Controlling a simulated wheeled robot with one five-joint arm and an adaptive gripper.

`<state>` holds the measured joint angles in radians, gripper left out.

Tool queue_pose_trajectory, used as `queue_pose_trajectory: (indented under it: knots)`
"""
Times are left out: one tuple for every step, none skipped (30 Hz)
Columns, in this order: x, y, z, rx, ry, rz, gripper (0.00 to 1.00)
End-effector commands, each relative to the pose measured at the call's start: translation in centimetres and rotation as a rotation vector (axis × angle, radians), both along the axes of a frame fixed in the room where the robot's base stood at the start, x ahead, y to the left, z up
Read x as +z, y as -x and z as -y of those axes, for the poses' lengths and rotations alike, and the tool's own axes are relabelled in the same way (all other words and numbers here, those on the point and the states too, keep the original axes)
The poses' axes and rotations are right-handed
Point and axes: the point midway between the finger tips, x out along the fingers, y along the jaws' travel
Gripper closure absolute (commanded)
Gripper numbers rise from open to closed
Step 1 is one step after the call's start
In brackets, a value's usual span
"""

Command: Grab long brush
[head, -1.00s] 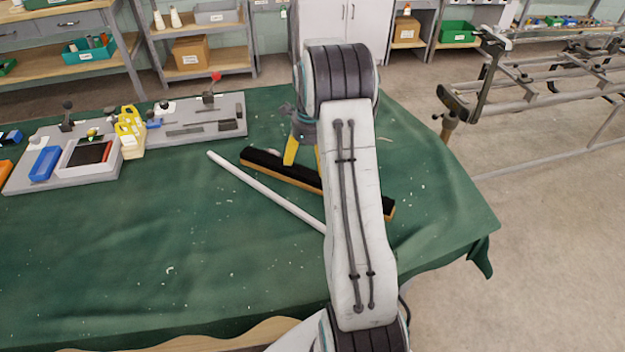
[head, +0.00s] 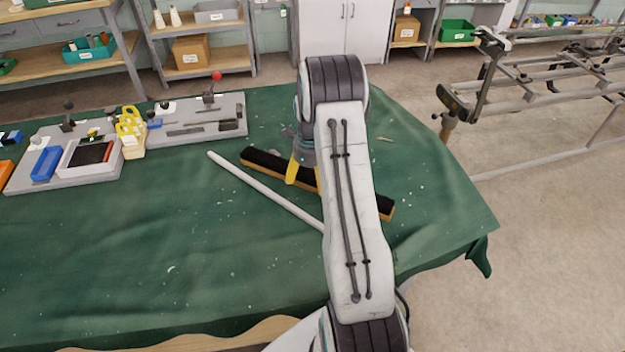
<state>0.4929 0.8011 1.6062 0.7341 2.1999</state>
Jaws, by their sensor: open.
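The long brush (head: 262,161) lies on the green-covered table, with black bristles up and a wooden body along its near side. It slants from upper left to lower right, and my arm hides part of its middle. My gripper (head: 304,178) has yellow fingers and points down at the middle of the brush. Its left finger shows in front of the brush; the other is mostly hidden behind my arm. The jaws are open. I cannot tell whether they touch the brush.
A white rod (head: 262,190) lies on the table in front of the brush, its right end behind my arm. Grey tool boards (head: 225,112) with yellow holders (head: 130,130) and a tray (head: 70,165) stand at the left. The table's front left is clear. A metal frame (head: 540,100) stands at the right.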

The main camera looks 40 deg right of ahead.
Motion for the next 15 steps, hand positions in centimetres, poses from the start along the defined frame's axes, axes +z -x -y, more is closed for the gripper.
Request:
queue_pose_trajectory:
  knots:
    - [0.00, 0.00, 0.00, 0.000, 0.000, 0.000, 0.16]
    - [0.01, 0.00, 0.00, 0.000, 0.000, 0.000, 0.19]
    - [0.01, 0.01, 0.00, 0.000, 0.000, 0.000, 0.23]
    - [0.01, 0.01, 0.00, 0.000, 0.000, 0.000, 0.25]
    - [0.02, 0.00, 0.00, 0.000, 0.000, 0.000, 0.28]
    - [0.02, 0.00, 0.00, 0.000, 0.000, 0.000, 0.31]
    - [0.02, 0.00, 0.00, 0.000, 0.000, 0.000, 0.34]
    - [0.02, 0.00, 0.00, 0.000, 0.000, 0.000, 0.37]
    - [0.02, 0.00, 0.00, 0.000, 0.000, 0.000, 0.40]
    - [0.02, 0.00, 0.00, 0.000, 0.000, 0.000, 0.43]
    - [0.03, 0.00, 0.00, 0.000, 0.000, 0.000, 0.46]
    - [0.03, 0.00, 0.00, 0.000, 0.000, 0.000, 0.49]
    - [0.03, 0.00, 0.00, 0.000, 0.000, 0.000, 0.52]
    - [0.03, 0.00, 0.00, 0.000, 0.000, 0.000, 0.55]
    - [0.03, 0.00, 0.00, 0.000, 0.000, 0.000, 0.58]
